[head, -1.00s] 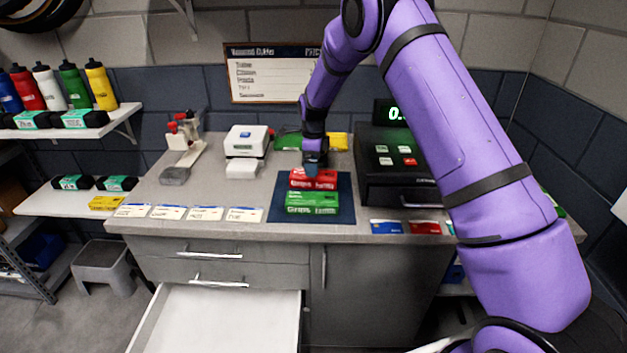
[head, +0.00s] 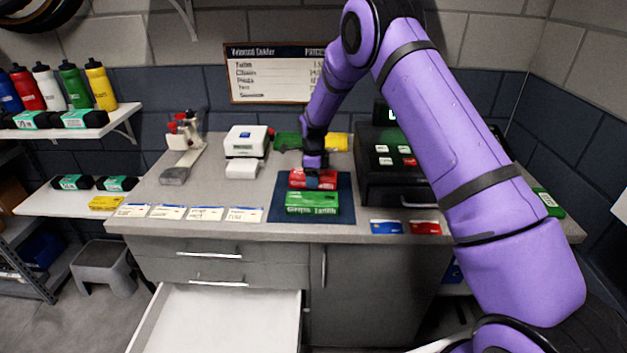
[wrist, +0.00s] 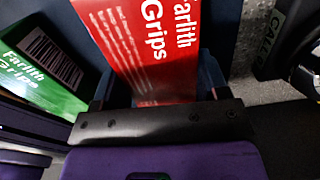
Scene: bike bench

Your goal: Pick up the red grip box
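The red grip box (head: 325,180) lies on the dark blue mat (head: 346,208) on the counter, behind a green grip box (head: 312,203). My gripper (head: 313,178) is down over the red box. In the wrist view, the red box (wrist: 150,45) with white "Farlith Grips" lettering lies between my two dark blue fingers (wrist: 158,82). A small gap shows beside the left finger; the right finger is close to the box's edge. I cannot see contact on both sides. The green box (wrist: 40,65) is left of the left finger.
A black cash register (head: 400,185) stands right of the mat, near the gripper. A white card reader (head: 245,145) and a row of labels (head: 205,213) are to the left. Blue and red cards (head: 405,227) lie at the front right. An open drawer (head: 220,315) juts out below.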

